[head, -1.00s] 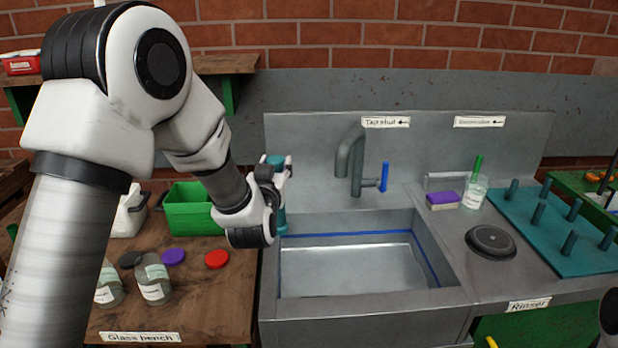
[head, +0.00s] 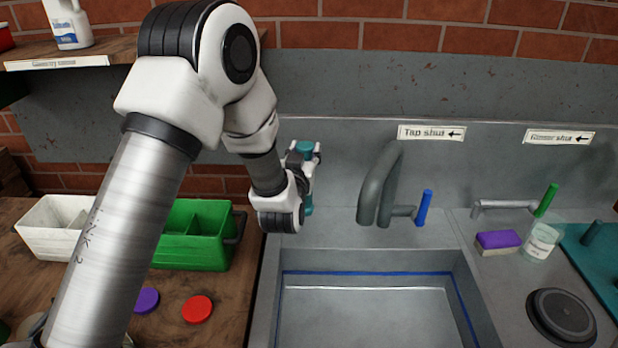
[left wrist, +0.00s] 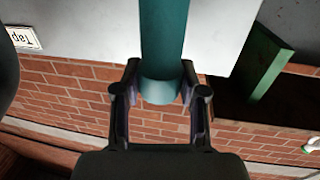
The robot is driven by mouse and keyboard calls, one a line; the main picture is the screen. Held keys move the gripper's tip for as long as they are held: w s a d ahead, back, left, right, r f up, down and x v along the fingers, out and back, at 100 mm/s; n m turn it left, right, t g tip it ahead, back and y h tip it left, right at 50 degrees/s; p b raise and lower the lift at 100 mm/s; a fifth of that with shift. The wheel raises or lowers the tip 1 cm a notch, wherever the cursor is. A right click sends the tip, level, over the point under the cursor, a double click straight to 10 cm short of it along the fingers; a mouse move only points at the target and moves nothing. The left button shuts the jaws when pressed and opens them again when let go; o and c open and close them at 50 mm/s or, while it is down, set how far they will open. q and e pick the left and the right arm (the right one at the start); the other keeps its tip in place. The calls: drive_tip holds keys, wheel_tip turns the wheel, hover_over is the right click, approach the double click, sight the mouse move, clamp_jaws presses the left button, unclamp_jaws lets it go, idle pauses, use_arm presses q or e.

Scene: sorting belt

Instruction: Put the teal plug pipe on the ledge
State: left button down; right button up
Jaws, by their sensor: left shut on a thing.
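The teal plug pipe (head: 305,148) is upright in my left gripper (head: 302,172), in front of the grey back panel behind the sink's left rear corner. Its lower end (head: 309,208) shows below the fingers; whether it touches the sink surround cannot be told. In the left wrist view the pipe (left wrist: 163,45) runs between the two fingers (left wrist: 160,92), which are closed on it. A grey strip of sink surround (head: 330,244) lies along the back of the basin. I cannot tell for certain which surface is the ledge. My right gripper is out of view.
The grey tap (head: 376,185) with a blue lever (head: 424,208) stands right of the pipe. A green crate (head: 200,236) and a white bin (head: 50,228) are on the bench at left. The sink basin (head: 370,310) is empty. A wooden shelf (head: 120,48) is at upper left.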

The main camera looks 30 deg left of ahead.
use_arm(q)
drive_tip(key=f, duration=0.5)
drive_tip(key=shift+w+a, duration=0.1)
drive_tip(key=shift+w, duration=0.15)
drive_tip(key=shift+s+r, duration=0.1)
drive_tip(key=shift+f, duration=0.2)
drive_tip(key=c, duration=0.6)
unclamp_jaws()
drive_tip(key=shift+c, duration=0.2)
